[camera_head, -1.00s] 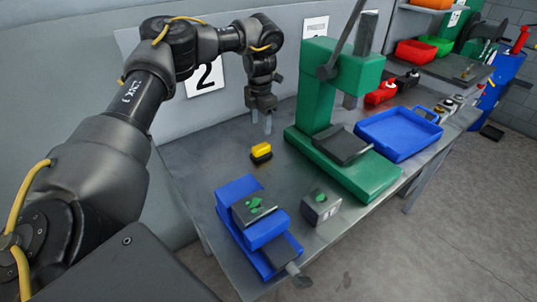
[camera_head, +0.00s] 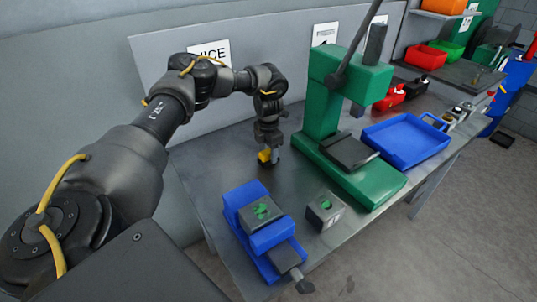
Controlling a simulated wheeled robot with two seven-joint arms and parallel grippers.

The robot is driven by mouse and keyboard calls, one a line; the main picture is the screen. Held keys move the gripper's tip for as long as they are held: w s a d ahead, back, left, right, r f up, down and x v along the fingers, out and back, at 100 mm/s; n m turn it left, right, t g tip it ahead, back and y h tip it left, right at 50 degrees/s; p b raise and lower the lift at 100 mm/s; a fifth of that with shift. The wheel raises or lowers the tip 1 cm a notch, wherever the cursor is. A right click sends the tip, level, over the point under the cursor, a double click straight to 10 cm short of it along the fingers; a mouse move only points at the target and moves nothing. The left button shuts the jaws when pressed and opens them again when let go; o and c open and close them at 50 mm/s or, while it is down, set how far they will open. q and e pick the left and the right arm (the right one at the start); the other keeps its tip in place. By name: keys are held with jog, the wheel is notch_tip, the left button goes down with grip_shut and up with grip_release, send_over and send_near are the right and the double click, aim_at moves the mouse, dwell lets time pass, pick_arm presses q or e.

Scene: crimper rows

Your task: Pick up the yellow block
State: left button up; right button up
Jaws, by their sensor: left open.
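The yellow block (camera_head: 264,155) with a dark base stands on the grey metal bench, left of the green press. My left gripper (camera_head: 271,154) points straight down at the block, its fingers low and partly covering it. The jaws are open; whether the block sits fully between the fingers or touches one is too small to tell. My right gripper is not in view.
The green press (camera_head: 375,187) stands close on the right. A blue tray (camera_head: 440,146) lies farther right. The bench (camera_head: 205,165) is bare left of the block.

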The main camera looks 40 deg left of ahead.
aim_at(269, 151)
pick_arm(q)
jog(key=shift+f, duration=0.1)
jog(key=c, duration=1.1)
jog(key=shift+w+r, duration=0.1)
jog(key=shift+r, duration=0.5)
notch_tip(269, 151, up, 8)
jog(key=shift+f+b, duration=0.2)
jog(key=shift+b, duration=0.85)
notch_tip(269, 151, up, 9)
jog(key=shift+p, duration=0.45)
jog(key=shift+r, duration=0.1)
